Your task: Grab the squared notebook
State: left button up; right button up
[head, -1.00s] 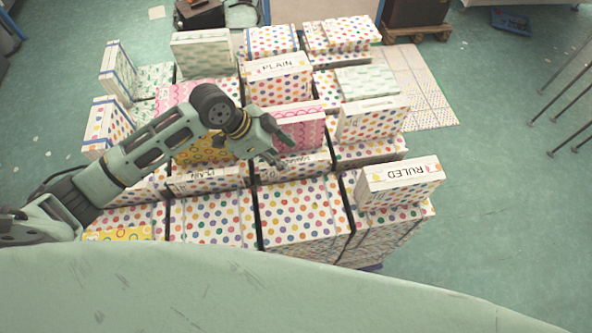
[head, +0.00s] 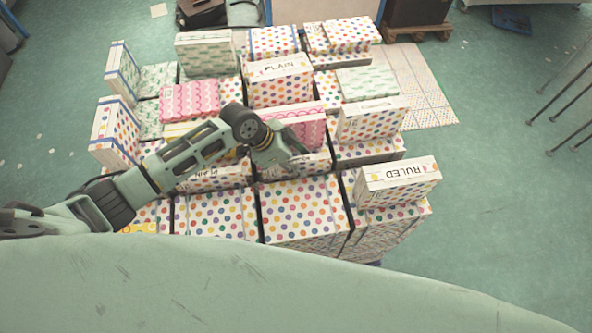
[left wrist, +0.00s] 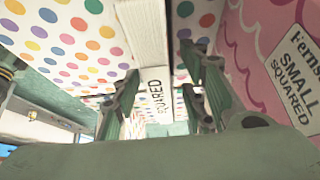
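In the left wrist view, a polka-dot notebook with a white edge marked SQUARED (left wrist: 157,92) shows between the fingers of my left gripper (left wrist: 158,76). The fingers stand apart on its two sides; I cannot tell whether they touch it. In the head view, my left gripper (head: 290,160) points down over the middle of the stacks, in front of a pink notebook (head: 308,130). The gripper hides much of the spot beneath it. The pink notebook's label, SMALL SQUARED (left wrist: 296,75), shows at the right of the wrist view. My right gripper is not in view.
Polka-dot stacks (head: 300,212) fill the near side. A notebook marked RULED (head: 400,180) lies at the right and one marked PLAIN (head: 280,72) stands farther back. A green-patterned notebook (head: 367,82) lies behind. Open floor (head: 490,190) is at the right.

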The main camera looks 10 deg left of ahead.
pick_arm(q)
jog(key=shift+f, duration=0.25)
jog(key=shift+c, duration=0.5)
grip_shut()
jog(key=shift+r, duration=0.1)
dwell(0.3)
